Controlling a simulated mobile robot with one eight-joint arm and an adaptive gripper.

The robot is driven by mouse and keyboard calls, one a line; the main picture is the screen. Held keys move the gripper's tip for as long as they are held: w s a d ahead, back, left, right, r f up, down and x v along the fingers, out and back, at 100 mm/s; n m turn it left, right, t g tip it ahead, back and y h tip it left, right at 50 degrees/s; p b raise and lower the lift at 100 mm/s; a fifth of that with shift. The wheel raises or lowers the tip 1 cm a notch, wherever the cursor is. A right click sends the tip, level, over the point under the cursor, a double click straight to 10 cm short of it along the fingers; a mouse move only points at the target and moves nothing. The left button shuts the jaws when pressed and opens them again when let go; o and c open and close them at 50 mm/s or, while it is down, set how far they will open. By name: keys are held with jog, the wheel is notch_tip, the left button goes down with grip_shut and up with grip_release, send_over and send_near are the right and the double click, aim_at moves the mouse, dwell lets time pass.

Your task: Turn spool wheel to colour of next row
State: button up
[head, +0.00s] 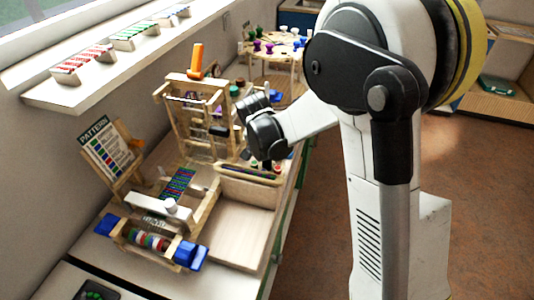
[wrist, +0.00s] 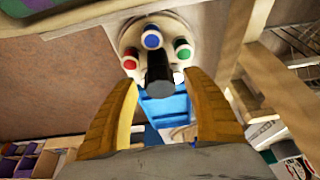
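In the wrist view, a pale round spool wheel (wrist: 185,35) carries a red spool (wrist: 130,58), a blue spool (wrist: 152,38) and a green spool (wrist: 182,50). A dark upright knob (wrist: 158,72) stands in front of them. My gripper (wrist: 163,85) has its two yellow fingers apart, one on each side of the knob; I see no clear contact. In the head view my black gripper (head: 262,130) is low over the bench and hides most of what is below it. A pattern card (head: 108,150) with coloured rows leans on a wooden stand at left.
A bead loom (head: 150,208) with blue end knobs and a woven strip (head: 179,183) stands at the front. A wooden frame (head: 205,120) rises left of my gripper. A round peg table (head: 272,52) is behind. A shallow wooden tray (head: 240,235) is empty.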

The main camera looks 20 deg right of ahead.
jog(key=v, duration=1.2)
dwell(0.3)
jog(key=s+d+r+n+t+y, duration=0.1)
jog(key=s+r+n, duration=0.1)
jog(key=s, duration=0.8)
jog(key=s+d+r+n+t+y, duration=0.1)
jog(key=s+n, duration=0.3)
jog(key=s, duration=0.7)
jog(key=shift+s+d+r+n+t, duration=0.2)
jog(key=shift+r+n+t, duration=0.25)
jog(key=shift+t, duration=0.35)
jog(key=shift+w, duration=0.1)
